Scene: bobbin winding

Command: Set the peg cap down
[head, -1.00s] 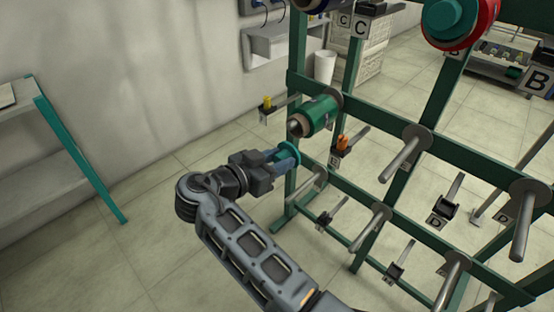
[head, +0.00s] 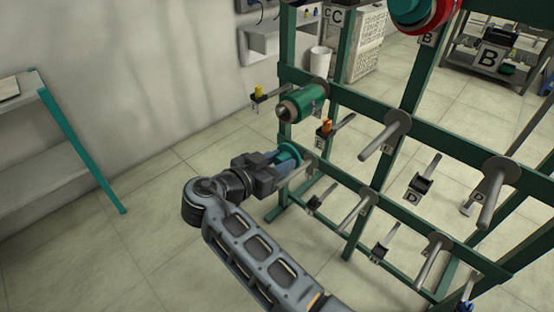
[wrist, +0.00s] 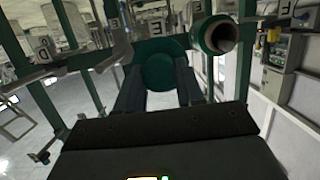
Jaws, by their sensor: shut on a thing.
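The peg cap (head: 291,151) is a green disc held between the fingers of my gripper (head: 282,159). In the wrist view the cap (wrist: 161,66) faces me, with the two dark fingers (wrist: 159,90) on either side. My gripper is shut on it, in front of the left post of the green rack (head: 340,176), near a lower left peg (head: 304,173). That peg is partly hidden by the gripper and cap. Whether the cap touches the rack cannot be told.
A green bobbin (head: 301,103) sits on the peg above my gripper; it is close in the wrist view (wrist: 220,36). Small brackets hold a yellow piece (head: 259,91) and an orange piece (head: 326,127). Bare pegs (head: 385,135) stick out to the right. Floor to the left is clear up to a shelf (head: 62,125).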

